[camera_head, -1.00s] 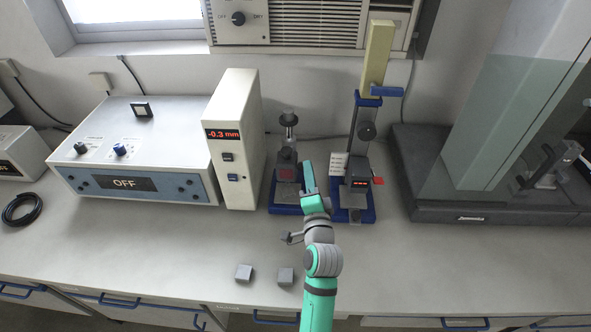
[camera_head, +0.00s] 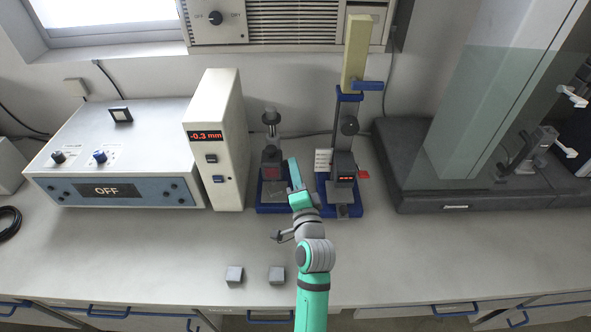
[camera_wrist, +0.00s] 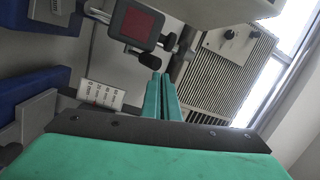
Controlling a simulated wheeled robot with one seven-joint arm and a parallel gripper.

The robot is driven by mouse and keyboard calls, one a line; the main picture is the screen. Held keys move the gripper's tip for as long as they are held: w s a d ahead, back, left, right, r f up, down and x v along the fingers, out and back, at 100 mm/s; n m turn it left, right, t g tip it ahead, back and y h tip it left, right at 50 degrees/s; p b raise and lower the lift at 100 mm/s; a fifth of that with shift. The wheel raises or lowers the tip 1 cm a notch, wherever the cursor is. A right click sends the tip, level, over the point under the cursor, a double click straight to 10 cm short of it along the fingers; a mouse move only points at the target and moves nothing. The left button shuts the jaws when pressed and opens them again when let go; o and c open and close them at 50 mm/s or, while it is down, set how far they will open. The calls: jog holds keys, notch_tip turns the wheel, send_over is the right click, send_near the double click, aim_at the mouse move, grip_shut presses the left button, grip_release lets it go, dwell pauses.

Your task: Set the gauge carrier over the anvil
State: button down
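The dark gauge carrier (camera_head: 271,164) with a red face sits on the post of the left blue-based stand. It also shows at the top of the wrist view (camera_wrist: 139,24). A grey plate (camera_head: 272,194) on that stand's base appears to be the anvil; I cannot tell exactly how the carrier lines up with it. My teal gripper (camera_head: 292,163) is just right of the carrier. In the wrist view its fingers (camera_wrist: 162,78) are together, with nothing visible between them. Their tips are near dark knobs (camera_wrist: 150,60) beside the carrier; contact is unclear.
A taller stand (camera_head: 343,165) with a yellow top and a white card (camera_head: 323,160) is close on the right. A white readout box (camera_head: 218,140) showing -0.3 mm stands left. The front bench is mostly clear.

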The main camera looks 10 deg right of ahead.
jog(key=s+a, duration=0.1)
jog(key=s, duration=0.8)
jog(key=shift+s+a+h, duration=0.2)
jog(key=shift+s+h, duration=0.1)
jog(key=shift+h, duration=0.1)
jog(key=shift+f, duration=0.15)
jog(key=s+a+f+n+g+h, duration=0.1)
jog(key=s+a+f+n, duration=0.1)
jog(key=s+f, duration=0.5)
jog(key=s+a+f+n+g, duration=0.1)
jog(key=s+a+f+n, duration=0.15)
jog(key=s+f, duration=0.45)
jog(key=s+a+n, duration=0.2)
jog(key=s+n, duration=0.3)
jog(key=s, duration=0.6)
jog(key=s+a+n+g+y, duration=0.1)
jog(key=s+n, duration=0.4)
jog(key=s, duration=0.6)
jog(key=shift+s+a+r+g, duration=0.2)
jog(key=shift+s+a+g, duration=0.1)
jog(key=shift+s+a, duration=0.15)
